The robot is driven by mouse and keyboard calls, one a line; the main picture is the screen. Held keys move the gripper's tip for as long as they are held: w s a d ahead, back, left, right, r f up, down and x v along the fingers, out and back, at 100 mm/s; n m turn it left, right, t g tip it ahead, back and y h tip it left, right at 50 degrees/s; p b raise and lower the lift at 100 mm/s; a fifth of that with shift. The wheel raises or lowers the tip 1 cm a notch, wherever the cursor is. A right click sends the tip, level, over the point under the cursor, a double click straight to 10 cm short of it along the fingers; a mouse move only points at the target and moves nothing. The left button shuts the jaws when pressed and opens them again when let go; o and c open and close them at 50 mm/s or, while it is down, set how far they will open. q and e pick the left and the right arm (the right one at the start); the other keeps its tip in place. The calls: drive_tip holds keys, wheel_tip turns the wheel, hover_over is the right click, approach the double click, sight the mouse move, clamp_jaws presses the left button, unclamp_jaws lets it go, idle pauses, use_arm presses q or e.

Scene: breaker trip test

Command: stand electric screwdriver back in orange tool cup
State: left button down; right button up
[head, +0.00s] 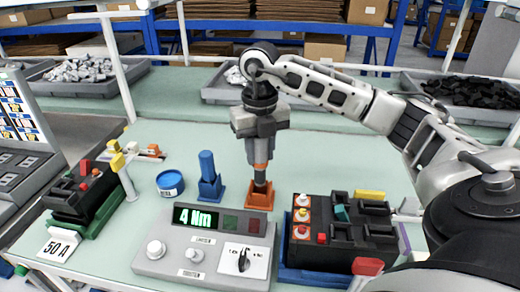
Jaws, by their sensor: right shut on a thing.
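The electric screwdriver (260,152) is upright, with a grey body, an orange band and a dark lower end. My right gripper (260,124) is shut on its upper part. The orange tool cup (259,199) stands on the table directly below, behind the grey control box. The screwdriver's lower end lines up with the cup's mouth and overlaps it in the view. I cannot tell how deep it sits. My left gripper is not in view.
A blue holder with a blue tool (208,180) stands just left of the cup. The grey box (207,250) reads "4 Nm". A black breaker (345,235) sits in a blue fixture at right. A blue round tin (170,184) is at left. Parts trays line the back.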

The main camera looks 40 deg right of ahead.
sight(260, 170)
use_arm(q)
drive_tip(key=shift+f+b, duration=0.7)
use_arm(e)
drive_tip(key=shift+f, duration=0.9)
use_arm(q)
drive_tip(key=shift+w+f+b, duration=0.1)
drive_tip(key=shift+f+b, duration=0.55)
drive_tip(key=shift+b, duration=0.65)
use_arm(e)
drive_tip(key=shift+f, duration=1.85)
drive_tip(key=o, duration=1.2)
drive_tip(key=shift+c, duration=0.2)
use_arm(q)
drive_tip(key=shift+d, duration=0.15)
